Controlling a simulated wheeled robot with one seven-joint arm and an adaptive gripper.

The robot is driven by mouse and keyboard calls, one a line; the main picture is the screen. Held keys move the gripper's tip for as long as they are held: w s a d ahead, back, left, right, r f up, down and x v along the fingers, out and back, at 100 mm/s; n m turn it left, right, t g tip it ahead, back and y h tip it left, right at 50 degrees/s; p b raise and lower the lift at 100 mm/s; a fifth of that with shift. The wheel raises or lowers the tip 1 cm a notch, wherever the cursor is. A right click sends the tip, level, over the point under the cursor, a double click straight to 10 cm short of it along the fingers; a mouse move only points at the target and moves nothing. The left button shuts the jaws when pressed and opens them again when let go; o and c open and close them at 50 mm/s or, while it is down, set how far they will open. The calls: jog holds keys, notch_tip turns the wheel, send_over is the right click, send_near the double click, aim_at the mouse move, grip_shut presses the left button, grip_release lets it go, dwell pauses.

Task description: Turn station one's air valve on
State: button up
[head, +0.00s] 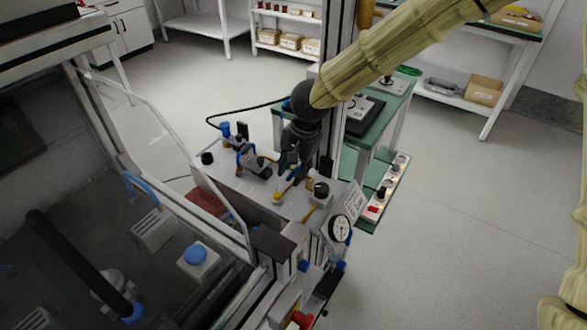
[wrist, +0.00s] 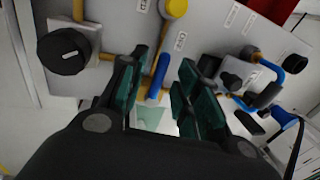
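My gripper (wrist: 160,90) is open, with green pads on its two fingers. In the head view my gripper (head: 293,158) hangs over the grey panel (head: 240,188) of the station. A blue lever (wrist: 157,78) shows between the fingers in the wrist view, nearer the left finger; whether either pad touches it I cannot tell. Yellow pipe runs beside the lever. A yellow knob (wrist: 175,8) sits beyond it, and a black round knob (wrist: 64,52) is to the left. The panel labels are too small to read, so which part is station one's air valve is not clear.
Another blue handle (wrist: 284,120) and black fittings (wrist: 240,75) are on the right in the wrist view. In the head view, a pressure gauge (head: 340,228) is at the panel's front corner. A clear-walled enclosure (head: 165,125) stands left. Open floor (head: 440,240) lies right.

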grip_shut()
jog(key=shift+a+r+p, duration=0.1)
jog(key=shift+p, duration=0.3)
jog(key=shift+w+a+m+p, duration=0.1)
jog(key=shift+a+m+p, duration=0.05)
jog(key=shift+m+p, duration=0.5)
jog(key=m+p, duration=0.2)
jog(key=shift+w+a+r+m+t, duration=0.1)
jog(key=shift+w+a+m+t, duration=0.2)
jog(key=shift+a+m, duration=0.1)
jog(key=m+p, duration=0.1)
jog(key=w+m+h+p, duration=0.1)
jog(key=m+p, duration=0.1)
jog(key=a+m+p, duration=0.1)
jog(key=shift+w+m+p, duration=0.25)
jog(key=shift+p, duration=0.05)
jog(key=m+p, duration=0.1)
jog(key=w+m+h+p, duration=0.1)
jog(key=m, duration=0.1)
jog(key=w+m+p, duration=0.1)
jog(key=m+p, duration=0.1)
jog(key=shift+w+d+m+h+p, duration=0.1)
jog(key=shift+w+m+h+p, duration=0.3)
jog(key=shift+m, duration=0.7)
jog(key=shift+w+d+m+h+p, duration=0.1)
jog(key=shift+w+m+p, duration=0.35)
jog(key=shift+m, duration=0.65)
jog(key=shift+s+f, duration=0.1)
jog(key=shift+f, duration=0.1)
